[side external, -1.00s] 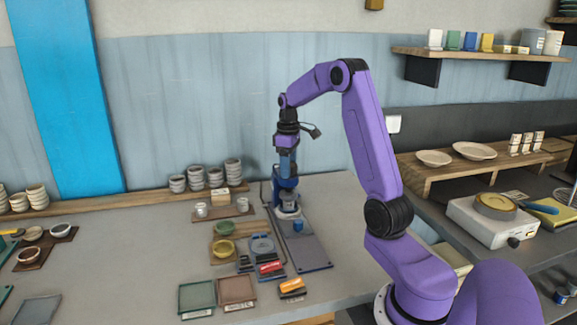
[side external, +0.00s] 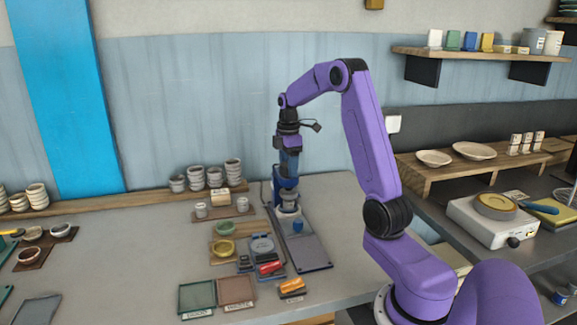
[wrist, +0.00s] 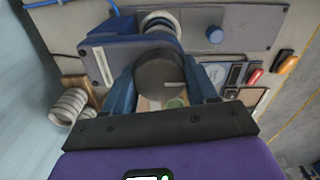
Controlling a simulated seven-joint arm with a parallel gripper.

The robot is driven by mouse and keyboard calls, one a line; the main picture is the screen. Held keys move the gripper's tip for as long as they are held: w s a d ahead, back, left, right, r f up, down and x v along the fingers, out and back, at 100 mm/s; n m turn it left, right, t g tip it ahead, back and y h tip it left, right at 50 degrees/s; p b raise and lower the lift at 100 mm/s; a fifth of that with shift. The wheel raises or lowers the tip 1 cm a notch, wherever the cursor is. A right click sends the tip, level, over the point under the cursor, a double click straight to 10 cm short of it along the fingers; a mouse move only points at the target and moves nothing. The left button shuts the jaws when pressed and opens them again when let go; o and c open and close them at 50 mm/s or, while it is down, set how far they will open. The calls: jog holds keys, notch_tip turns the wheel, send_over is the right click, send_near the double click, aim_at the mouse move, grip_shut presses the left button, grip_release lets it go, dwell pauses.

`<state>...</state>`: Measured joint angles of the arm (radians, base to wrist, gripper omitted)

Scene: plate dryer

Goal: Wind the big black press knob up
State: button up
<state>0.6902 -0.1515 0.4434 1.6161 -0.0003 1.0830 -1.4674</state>
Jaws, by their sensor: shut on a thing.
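The big black press knob (wrist: 164,78) shows in the wrist view as a dark round disc with a pale mark on its face. It sits on top of the blue press (wrist: 98,62), which stands on a grey base plate (side external: 304,247). My gripper (wrist: 161,72) has one blue finger on each side of the knob and is shut on it. In the side view my gripper (side external: 288,164) points straight down at the press, and its fingers hide the knob. A pale round part (wrist: 160,20) shows below the press head.
A small blue knob (side external: 298,226) stands on the base plate. Stacked cups (side external: 233,172) stand behind. The table's left middle is clear.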

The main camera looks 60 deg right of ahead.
jog(key=shift+r, duration=0.1)
dwell(0.4)
jog(key=o, duration=1)
jog(key=shift+o, duration=0.2)
notch_tip(320, 180, up, 17)
jog(key=shift+r, duration=0.15)
